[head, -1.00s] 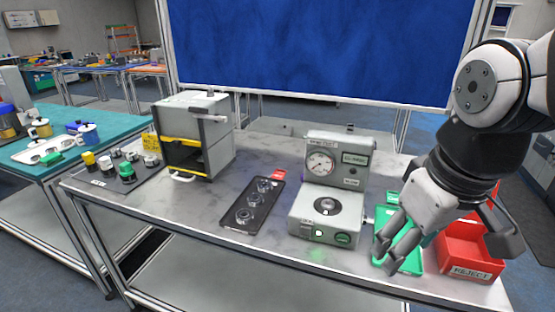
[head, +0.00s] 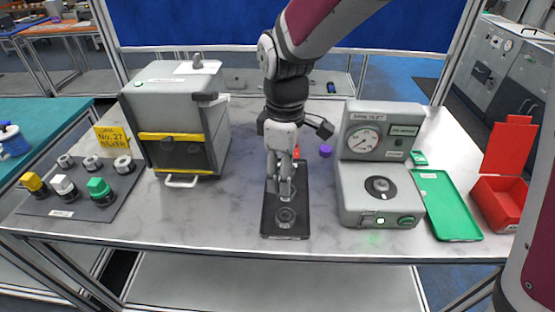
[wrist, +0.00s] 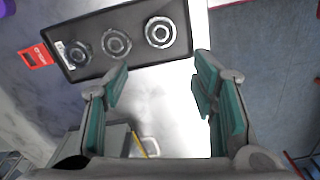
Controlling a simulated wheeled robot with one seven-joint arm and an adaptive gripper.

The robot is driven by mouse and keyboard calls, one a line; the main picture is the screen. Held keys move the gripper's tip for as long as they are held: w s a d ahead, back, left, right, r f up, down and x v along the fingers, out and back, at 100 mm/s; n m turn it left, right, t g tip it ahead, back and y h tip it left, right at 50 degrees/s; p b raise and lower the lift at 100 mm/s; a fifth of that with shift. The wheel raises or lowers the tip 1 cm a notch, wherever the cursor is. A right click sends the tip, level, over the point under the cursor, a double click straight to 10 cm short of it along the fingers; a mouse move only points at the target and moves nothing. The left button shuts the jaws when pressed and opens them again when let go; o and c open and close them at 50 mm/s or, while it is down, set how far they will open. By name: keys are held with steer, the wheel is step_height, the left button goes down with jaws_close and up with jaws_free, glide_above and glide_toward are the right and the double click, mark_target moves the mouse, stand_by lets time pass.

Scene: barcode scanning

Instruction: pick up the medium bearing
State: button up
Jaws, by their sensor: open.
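A black tray (head: 266,222) lies on the bench with bearings in a row; the wrist view shows three on the tray (wrist: 128,16). The middle one, the medium bearing (wrist: 116,43), is a dark metal ring. The front bearing (head: 285,216) shows clearly in the head view, and it shows at right in the wrist view (wrist: 160,32). The end bearing (wrist: 77,52) is nearest the red tag. My gripper (head: 286,186) is over the tray and hides much of its middle and back. Its fingers (wrist: 160,70) are apart and empty, with the bearings beyond them.
A grey gauge tester (head: 380,205) stands right of the tray, then a green tray (head: 450,205) and a red reject bin (head: 500,205). A grey box-like machine (head: 175,115) stands to the left, beside a dark plate with coloured parts (head: 80,207). A purple item (head: 325,151) lies behind.

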glide_above(285, 211)
steer(key=s, duration=0.1)
steer(key=f, duration=0.8)
steer(key=shift+a+f, duration=0.15)
steer(key=shift+a, duration=0.1)
steer(key=shift+s+d+f+p, duration=0.1)
steer(key=shift+f+p, duration=0.05)
steer(key=shift+f, duration=0.75)
steer(key=shift+d+f+p, duration=0.15)
steer(key=shift+f+p, duration=0.05)
steer(key=shift+f, duration=0.7)
steer(key=shift+s+d+f+p, duration=0.1)
steer(key=shift+f+p, duration=0.05)
steer(key=shift+f, duration=0.75)
steer(key=c, duration=1)
steer(key=shift+r, duration=0.2)
